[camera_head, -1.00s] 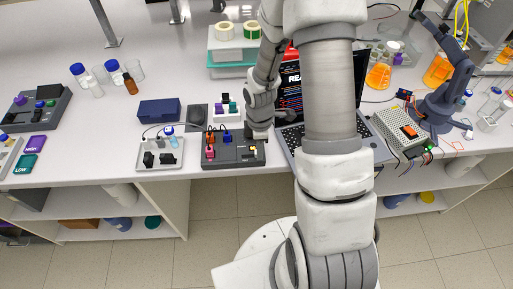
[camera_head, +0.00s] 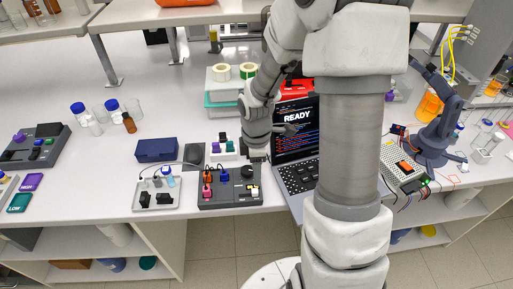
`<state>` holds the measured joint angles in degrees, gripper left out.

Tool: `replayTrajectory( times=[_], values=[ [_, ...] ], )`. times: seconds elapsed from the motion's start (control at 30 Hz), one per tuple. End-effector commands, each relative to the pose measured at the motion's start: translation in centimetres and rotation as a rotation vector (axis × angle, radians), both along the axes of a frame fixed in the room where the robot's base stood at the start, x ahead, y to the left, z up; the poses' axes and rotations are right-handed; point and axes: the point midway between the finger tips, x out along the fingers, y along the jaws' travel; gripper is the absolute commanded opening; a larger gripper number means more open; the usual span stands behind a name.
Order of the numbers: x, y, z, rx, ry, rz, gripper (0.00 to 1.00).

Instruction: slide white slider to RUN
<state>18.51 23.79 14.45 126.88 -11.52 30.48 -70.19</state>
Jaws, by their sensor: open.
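The dark grey control panel (camera_head: 212,201) lies near the front edge of the bench. The small white slider (camera_head: 254,191) shows at its right end, with a bit of yellow beside it. The RUN marking is too small to read. My gripper (camera_head: 257,158) is above and behind the panel's right end, apart from the slider in the picture. It is open and seems to hold nothing; its fingertips are small and hard to make out.
The laptop (camera_head: 297,176) showing READY stands just right of the panel. A tray with black parts (camera_head: 157,200) lies to the left, with a dark blue box (camera_head: 156,150) behind it. A black knob (camera_head: 247,172) stands on the panel behind the slider.

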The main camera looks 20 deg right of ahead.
Motion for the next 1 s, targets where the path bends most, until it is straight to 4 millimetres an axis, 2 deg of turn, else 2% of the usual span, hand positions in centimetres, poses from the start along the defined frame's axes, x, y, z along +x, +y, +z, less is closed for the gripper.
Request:
replayTrajectory(
  times=[0.03,0.2,0.4,0.6,1.0],
  values=[
    [0.1,-0.1,1.3,-0.002,-0.006,-0.001,0.55],
    [0.1,-0.1,4.9,-0.003,-0.006,-0.001,0.55],
    [0.1,-0.1,7.8,-0.002,-0.003,0.000,0.55],
    [0.0,0.0,8.8,-0.001,0.000,0.000,0.55],
    [0.0,0.0,8.8,-0.001,0.000,0.000,0.55]
  ],
)
